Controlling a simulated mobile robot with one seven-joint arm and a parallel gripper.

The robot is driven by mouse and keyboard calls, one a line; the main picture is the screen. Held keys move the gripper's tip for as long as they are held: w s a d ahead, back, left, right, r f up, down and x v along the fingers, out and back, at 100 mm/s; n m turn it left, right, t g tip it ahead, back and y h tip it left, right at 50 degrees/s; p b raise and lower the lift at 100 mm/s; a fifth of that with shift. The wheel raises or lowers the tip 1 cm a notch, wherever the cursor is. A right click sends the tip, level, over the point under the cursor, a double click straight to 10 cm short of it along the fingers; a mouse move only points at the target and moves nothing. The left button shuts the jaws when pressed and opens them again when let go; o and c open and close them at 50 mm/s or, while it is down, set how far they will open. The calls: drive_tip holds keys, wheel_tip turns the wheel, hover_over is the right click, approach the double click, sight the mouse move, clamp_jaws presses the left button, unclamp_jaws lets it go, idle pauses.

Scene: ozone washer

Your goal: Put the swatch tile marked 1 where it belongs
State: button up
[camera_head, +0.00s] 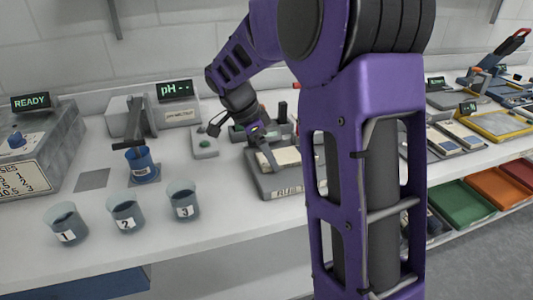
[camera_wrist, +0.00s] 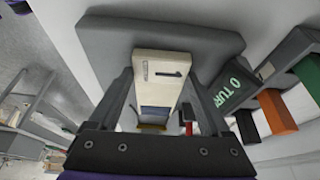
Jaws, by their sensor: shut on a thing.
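A cream swatch tile (camera_wrist: 162,70) with a dark dash and a sideways 1 on its face stands between my fingers in the wrist view. A blue-grey patch shows lower on it. My gripper (camera_wrist: 158,88) is shut on this tile. In the head view my gripper (camera_head: 266,150) is at a grey holder (camera_head: 270,188) with cream tiles in it. A grey block (camera_wrist: 100,40) lies behind the tile in the wrist view. I cannot tell whether the tile is clear of the holder. My arm hides part of the holder's right side.
Beakers marked 1 (camera_head: 66,225), 2 (camera_head: 126,213) and 3 (camera_head: 183,201) stand at the front left. A READY machine (camera_head: 35,140) is at far left. Coloured trays (camera_head: 462,208) sit on a lower shelf at right.

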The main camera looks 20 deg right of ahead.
drive_tip(key=o, duration=1.3)
drive_tip(key=shift+o, duration=0.2)
drive_tip(key=p+v, duration=0.3)
drive_tip(key=v, duration=1.4)
drive_tip(key=shift+a+r, duration=0.15)
drive_tip(key=shift+r, duration=0.05)
